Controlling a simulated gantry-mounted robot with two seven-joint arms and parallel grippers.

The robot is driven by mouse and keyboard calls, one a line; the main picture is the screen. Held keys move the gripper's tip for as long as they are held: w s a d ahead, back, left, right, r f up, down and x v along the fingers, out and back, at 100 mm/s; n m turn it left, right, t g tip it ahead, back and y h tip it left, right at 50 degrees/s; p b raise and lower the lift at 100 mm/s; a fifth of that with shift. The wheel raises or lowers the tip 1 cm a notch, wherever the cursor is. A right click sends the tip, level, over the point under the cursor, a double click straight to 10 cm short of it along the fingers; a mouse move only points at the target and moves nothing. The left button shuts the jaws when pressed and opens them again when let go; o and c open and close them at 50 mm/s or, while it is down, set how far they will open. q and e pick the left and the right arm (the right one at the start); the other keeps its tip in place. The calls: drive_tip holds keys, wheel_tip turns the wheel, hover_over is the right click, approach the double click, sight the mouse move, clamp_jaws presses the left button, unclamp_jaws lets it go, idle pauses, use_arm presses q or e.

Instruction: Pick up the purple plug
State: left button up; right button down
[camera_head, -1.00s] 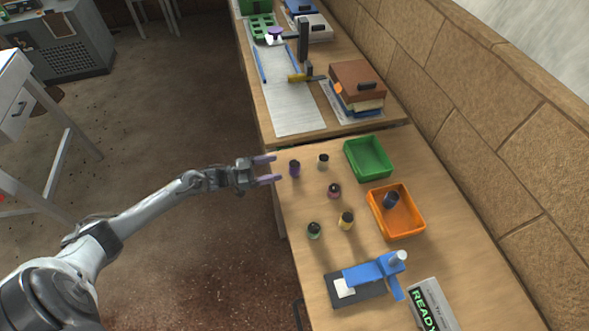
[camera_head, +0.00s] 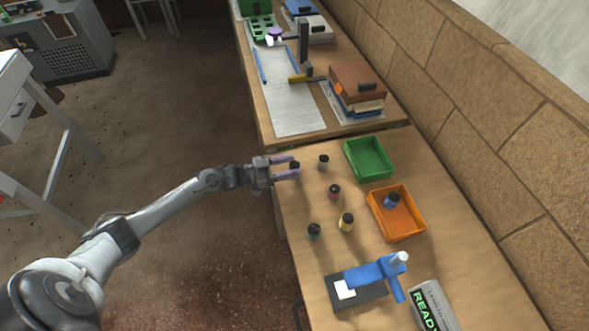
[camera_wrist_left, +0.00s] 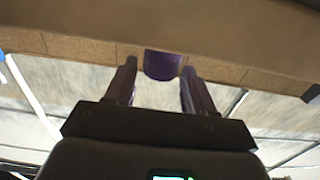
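The purple plug (camera_head: 295,171) stands on the table near its left edge, with a dark top. My left gripper (camera_head: 289,167) reaches it from the left, with its two purple fingers on either side of the plug. In the left wrist view the plug (camera_wrist_left: 162,65) shows between the fingertips (camera_wrist_left: 156,72), with a gap to each finger, so the gripper is open around it. My right gripper is not in view.
A green tray (camera_head: 388,176) and an orange tray (camera_head: 417,232) holding a blue plug (camera_head: 392,200) are to the right. A blue device (camera_head: 370,273) stands in front.

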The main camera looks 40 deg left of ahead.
use_arm(q)
drive_tip(key=c, duration=0.8)
drive_tip(key=shift+o, duration=0.2)
drive_tip(key=shift+r, duration=0.1)
